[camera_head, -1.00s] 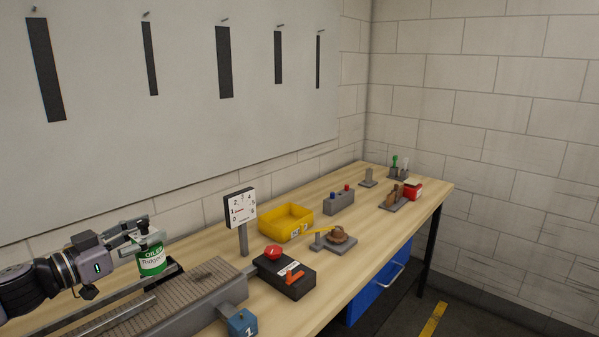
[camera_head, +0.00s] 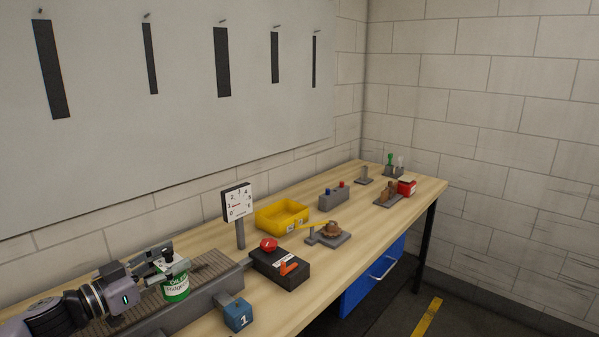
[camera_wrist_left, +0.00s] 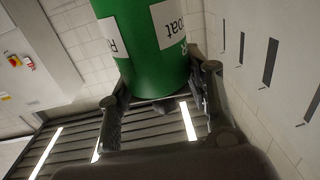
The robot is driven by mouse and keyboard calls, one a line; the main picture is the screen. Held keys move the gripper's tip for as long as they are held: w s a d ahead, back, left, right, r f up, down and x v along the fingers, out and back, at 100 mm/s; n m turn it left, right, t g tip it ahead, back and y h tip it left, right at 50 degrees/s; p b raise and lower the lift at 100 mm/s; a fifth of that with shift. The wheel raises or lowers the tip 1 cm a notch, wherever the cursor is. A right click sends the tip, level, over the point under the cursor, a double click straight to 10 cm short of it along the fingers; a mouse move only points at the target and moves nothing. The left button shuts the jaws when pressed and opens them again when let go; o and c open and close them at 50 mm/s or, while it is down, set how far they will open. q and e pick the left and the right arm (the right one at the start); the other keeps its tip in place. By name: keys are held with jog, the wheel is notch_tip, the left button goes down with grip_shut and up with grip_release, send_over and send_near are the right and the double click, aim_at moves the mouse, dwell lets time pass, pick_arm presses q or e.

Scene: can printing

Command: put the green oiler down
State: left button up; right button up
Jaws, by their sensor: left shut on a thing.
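The green oiler (camera_head: 176,289) is a green can with a white label, at the lower left in the head view. My left gripper (camera_head: 172,268) is shut on it near its top, over the grey ribbed conveyor (camera_head: 213,264). In the left wrist view the green oiler (camera_wrist_left: 150,60) fills the top middle between the two fingers of my left gripper (camera_wrist_left: 158,92). Whether its base touches the conveyor I cannot tell. My right gripper is not in view.
A numbered dial on a post (camera_head: 238,202), a black box with a red button (camera_head: 280,268) and a blue block marked 1 (camera_head: 238,315) stand near the conveyor's end. A yellow bin (camera_head: 282,216) and several small stands are farther along the wooden bench (camera_head: 335,272).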

pick_arm(q)
jog(key=shift+o, duration=0.2)
jog(key=s+d+f, duration=0.3)
jog(key=d+f, duration=0.4)
jog(key=f, duration=0.2)
jog(key=shift+s+d+h, duration=0.15)
jog(key=shift+s+h, duration=0.15)
jog(key=s+d+f+y, duration=0.1)
jog(key=s+d+f, duration=0.5)
jog(key=s+d, duration=0.25)
jog(key=s+a+r+n+t+y, duration=0.2)
jog(key=s+a+n+t+y, duration=0.1)
jog(key=s+a+n+y, duration=0.4)
jog(key=s+a+y, duration=0.1)
jog(key=s+y, duration=0.2)
jog(key=s, duration=0.2)
jog(key=shift+s+a+n+t+y, duration=0.2)
jog(key=shift+n+t+y, duration=0.1)
jog(key=shift+t, duration=0.1)
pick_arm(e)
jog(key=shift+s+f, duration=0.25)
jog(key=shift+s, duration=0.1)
pick_arm(q)
jog(key=shift+w, duration=0.1)
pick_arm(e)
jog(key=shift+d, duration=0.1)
